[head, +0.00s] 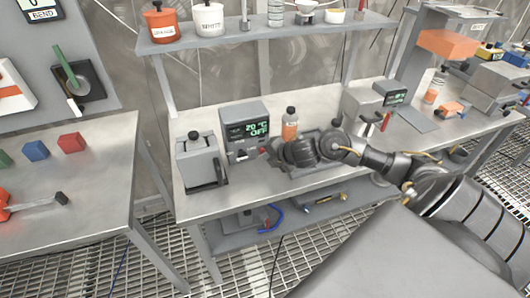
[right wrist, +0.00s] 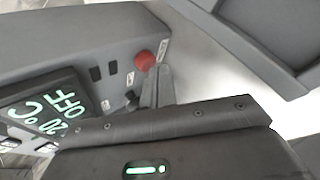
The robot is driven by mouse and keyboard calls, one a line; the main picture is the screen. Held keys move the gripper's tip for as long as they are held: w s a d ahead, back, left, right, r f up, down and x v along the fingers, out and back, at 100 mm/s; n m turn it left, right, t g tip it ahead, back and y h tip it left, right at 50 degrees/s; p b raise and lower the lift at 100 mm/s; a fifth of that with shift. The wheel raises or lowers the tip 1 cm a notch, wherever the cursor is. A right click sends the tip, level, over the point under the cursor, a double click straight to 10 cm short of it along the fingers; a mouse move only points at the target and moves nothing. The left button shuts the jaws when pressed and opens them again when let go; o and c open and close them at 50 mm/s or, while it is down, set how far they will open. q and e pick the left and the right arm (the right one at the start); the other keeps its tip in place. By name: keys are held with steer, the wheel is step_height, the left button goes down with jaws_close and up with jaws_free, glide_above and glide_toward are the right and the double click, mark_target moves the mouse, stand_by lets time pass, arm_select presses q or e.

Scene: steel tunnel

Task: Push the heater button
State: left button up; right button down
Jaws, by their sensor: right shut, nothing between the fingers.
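The heater (head: 245,120) is a grey box on the middle bench, and its display reads 20 °C OFF. The same display (right wrist: 50,112) shows at the left of the right wrist view. A round red button (right wrist: 145,60) is on the panel beside the display. My right gripper (right wrist: 160,72) is shut and empty, with its fingertips close beside the red button; I cannot tell whether they touch it. In the head view the right gripper (head: 268,152) is at the heater's lower right, its fingertips mostly hidden by the dark wrist. My left gripper is not in view.
A grey lidded box (head: 200,163) stands left of the heater. An orange bottle (head: 290,125) stands just behind my right wrist. A shelf (head: 270,30) with pots is above. Another device (head: 390,92) with a display stands to the right.

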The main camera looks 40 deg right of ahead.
steer(key=shift+w, duration=0.15)
steer(key=shift+w+d, duration=0.1)
steer(key=shift+w, duration=0.25)
stand_by(0.4)
steer(key=shift+s, duration=0.6)
steer(key=shift+s+a, duration=0.35)
steer(key=shift+s, duration=0.5)
steer(key=shift+s+a, duration=0.4)
steer(key=shift+s, duration=0.5)
steer(key=shift+s+a, duration=0.35)
steer(key=shift+s, duration=0.5)
steer(key=shift+w, duration=0.1)
